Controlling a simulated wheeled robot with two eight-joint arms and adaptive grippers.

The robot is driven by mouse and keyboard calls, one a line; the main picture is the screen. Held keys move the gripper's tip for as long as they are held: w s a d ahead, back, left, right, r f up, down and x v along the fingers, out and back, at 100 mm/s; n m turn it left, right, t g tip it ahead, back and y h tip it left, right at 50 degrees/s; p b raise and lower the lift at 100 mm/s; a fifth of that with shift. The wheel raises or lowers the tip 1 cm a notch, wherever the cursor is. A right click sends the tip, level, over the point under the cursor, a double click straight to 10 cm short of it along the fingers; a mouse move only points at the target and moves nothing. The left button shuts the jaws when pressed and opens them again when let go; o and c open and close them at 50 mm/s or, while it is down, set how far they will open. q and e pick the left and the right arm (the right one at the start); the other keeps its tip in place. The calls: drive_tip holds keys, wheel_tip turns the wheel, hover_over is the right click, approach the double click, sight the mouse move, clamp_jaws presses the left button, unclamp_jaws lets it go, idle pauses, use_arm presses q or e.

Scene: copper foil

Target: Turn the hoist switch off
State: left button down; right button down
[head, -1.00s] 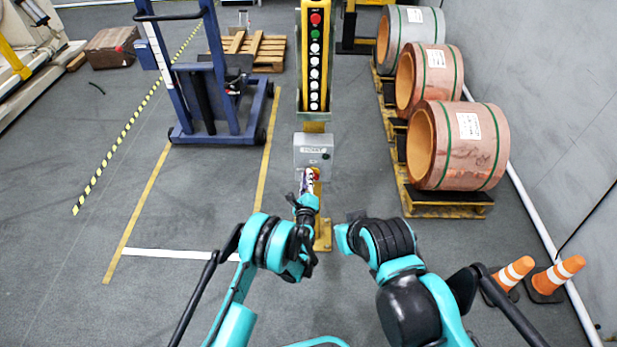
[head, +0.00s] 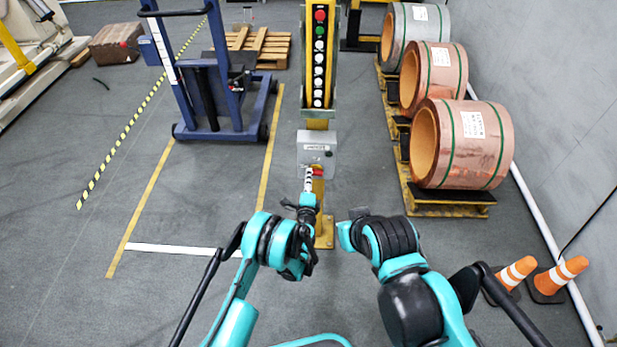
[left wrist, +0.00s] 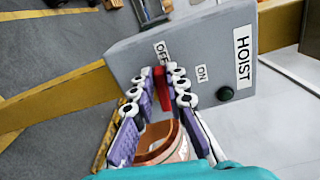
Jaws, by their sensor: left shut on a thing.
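The hoist switch is a grey box (head: 317,148) on a yellow post; the left wrist view shows its HOIST, OFF and ON labels and a dark green button. Its red handle (left wrist: 161,86) stands between the fingertips in the left wrist view, its far end near the OFF label. In the head view the red handle (head: 318,172) is small and partly hidden. My left gripper (head: 309,174) is shut on the handle; its purple and white fingers (left wrist: 166,84) lie on either side of it. My right arm is low at centre right; its fingers cannot be made out.
A button pendant (head: 319,60) hangs on the post above the box. A blue lift (head: 212,100) stands at the left. Copper coils (head: 465,145) on pallets line the right wall, with orange cones (head: 558,277) nearer.

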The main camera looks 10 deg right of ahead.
idle(0.3)
use_arm(q)
drive_tip(key=c, duration=1.5)
unclamp_jaws()
drive_tip(key=shift+c, duration=0.2)
wheel_tip(320, 180, up, 10)
